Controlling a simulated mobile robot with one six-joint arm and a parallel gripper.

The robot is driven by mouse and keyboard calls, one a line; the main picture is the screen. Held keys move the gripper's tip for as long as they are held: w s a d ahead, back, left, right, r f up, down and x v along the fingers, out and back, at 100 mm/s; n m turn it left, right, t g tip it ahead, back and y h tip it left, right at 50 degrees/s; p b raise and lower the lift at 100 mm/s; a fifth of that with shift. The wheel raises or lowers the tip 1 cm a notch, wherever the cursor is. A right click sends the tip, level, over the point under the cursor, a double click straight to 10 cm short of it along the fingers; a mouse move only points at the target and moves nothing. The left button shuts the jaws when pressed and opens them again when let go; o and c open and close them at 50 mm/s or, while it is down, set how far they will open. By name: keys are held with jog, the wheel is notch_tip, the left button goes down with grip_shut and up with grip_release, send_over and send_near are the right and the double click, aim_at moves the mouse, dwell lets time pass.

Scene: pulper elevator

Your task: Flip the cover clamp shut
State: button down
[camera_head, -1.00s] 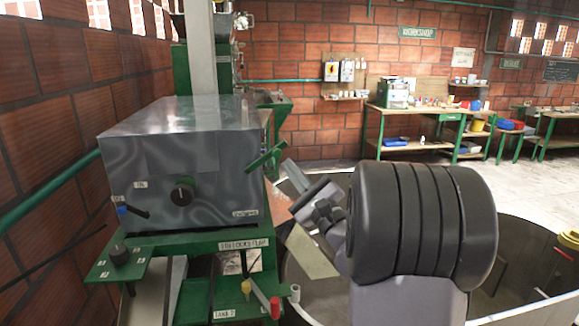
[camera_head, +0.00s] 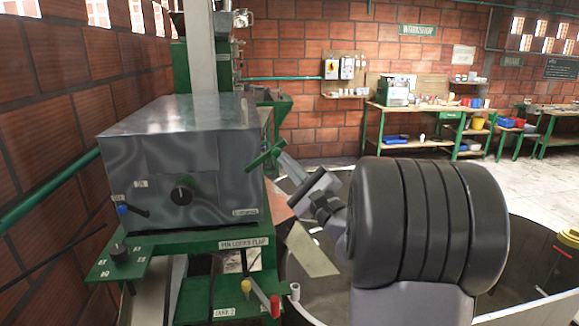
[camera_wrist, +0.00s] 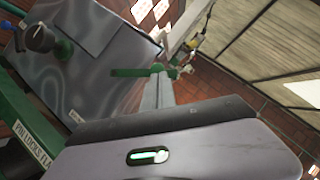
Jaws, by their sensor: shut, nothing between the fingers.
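The cover clamp has a green lever (camera_head: 266,158) at the right side of a grey metal cover (camera_head: 185,150). The lever sticks out from the cover and slants up to the right. In the wrist view the lever (camera_wrist: 130,72) lies across the far end of my finger. My gripper (camera_head: 283,160) is shut and empty, with its pale tip just right of the lever. In the wrist view the gripper tip (camera_wrist: 158,82) overlaps the lever's right end. I cannot tell whether they touch.
A black knob (camera_head: 181,194) and a blue-tipped lever (camera_head: 123,210) sit on the machine's front. Below are yellow and red handles (camera_head: 274,306). A round tank (camera_head: 525,270) stands to the right. A brick wall closes off the left.

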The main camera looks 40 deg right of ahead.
aim_at(279, 148)
jog(key=shift+r, duration=0.2)
jog(key=r+n, duration=0.1)
jog(key=n, duration=0.1)
jog(key=a+r+n+g+y+p, duration=0.1)
jog(key=w+a+r+n+g+y, duration=0.1)
jog(key=n, duration=0.1)
jog(key=shift+r+n, duration=0.3)
jog(key=shift+w+a+r+n+g, duration=0.35)
jog(key=shift+a+n+g, duration=0.2)
jog(key=shift+n, duration=0.25)
jog(key=shift+w+a+r+n+g, duration=0.4)
jog(key=shift+a+n+g, duration=0.15)
jog(key=shift+n, duration=0.25)
jog(key=shift+w+a+r+n+g, duration=0.35)
jog(key=shift+a+n+g, duration=0.2)
jog(key=shift+n, duration=0.25)
jog(key=shift+d, duration=0.15)
